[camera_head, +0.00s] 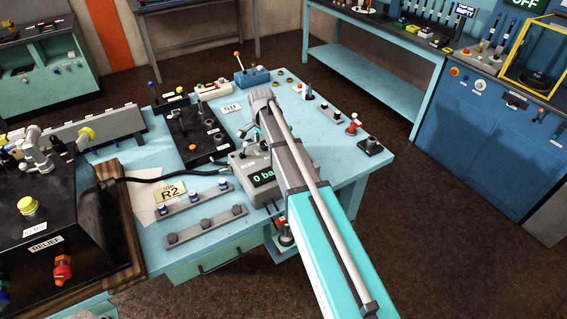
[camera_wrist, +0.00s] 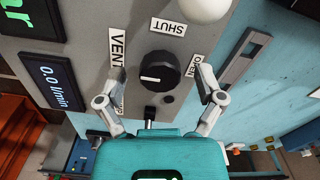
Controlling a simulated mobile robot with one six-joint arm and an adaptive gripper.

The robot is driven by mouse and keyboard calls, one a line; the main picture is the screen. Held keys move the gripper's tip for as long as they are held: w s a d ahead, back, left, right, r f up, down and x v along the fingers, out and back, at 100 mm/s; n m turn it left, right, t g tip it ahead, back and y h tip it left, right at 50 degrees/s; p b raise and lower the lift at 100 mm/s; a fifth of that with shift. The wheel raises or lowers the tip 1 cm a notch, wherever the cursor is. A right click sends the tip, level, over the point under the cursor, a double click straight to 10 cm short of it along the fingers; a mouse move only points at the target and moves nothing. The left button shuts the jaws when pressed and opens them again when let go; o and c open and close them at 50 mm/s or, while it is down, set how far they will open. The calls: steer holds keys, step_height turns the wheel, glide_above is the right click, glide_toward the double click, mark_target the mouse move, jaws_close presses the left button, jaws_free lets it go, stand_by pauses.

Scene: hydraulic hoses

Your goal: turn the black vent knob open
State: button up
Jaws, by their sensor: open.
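The black vent knob (camera_wrist: 159,72) sits on a grey panel in the wrist view, with a white mark on the left part of its face. A SHUT label (camera_wrist: 168,27) is above it, an OPEN label (camera_wrist: 193,68) to its right and a VENT label (camera_wrist: 117,60) to its left. My gripper (camera_wrist: 162,70) is open, with one finger on each side of the knob and visible gaps between; its depth relative to the knob is hard to tell. In the head view my arm hides the knob on the grey unit with the green display (camera_head: 263,177).
A white round part (camera_wrist: 203,8) stands above the knob, and a small display (camera_wrist: 50,81) lies to its left. The blue bench (camera_head: 205,235) holds a black valve block (camera_head: 197,135), grey rails and a black hose (camera_head: 150,179) left of my arm.

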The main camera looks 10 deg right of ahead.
mark_target(265, 144)
steer(key=shift+n, duration=0.3)
steer(key=n, duration=0.4)
steer(key=shift+s, duration=0.1)
steer(key=n, duration=0.4)
steer(key=shift+d, duration=0.1)
steer(key=n, duration=0.5)
steer(key=shift+d, duration=0.1)
steer(key=n, duration=0.4)
steer(key=shift+r+n, duration=0.1)
steer(key=shift+n, duration=0.2)
step_height(265, 144, up, 14)
steer(key=p, duration=1.4)
steer(key=s+d+f+m+b, duration=0.2)
steer(key=s+f+b, duration=0.2)
steer(key=s, duration=0.5)
steer(key=s+d+f+m+b, duration=0.2)
steer(key=s+f+m+b, duration=0.15)
steer(key=s, duration=0.55)
steer(key=s+d+f+m+b, duration=0.1)
steer(key=s+d+f+b, duration=0.1)
steer(key=s+f+b, duration=0.45)
step_height(265, 144, up, 6)
steer(key=s+p, duration=0.1)
steer(key=p, duration=0.5)
steer(key=shift+s, duration=0.35)
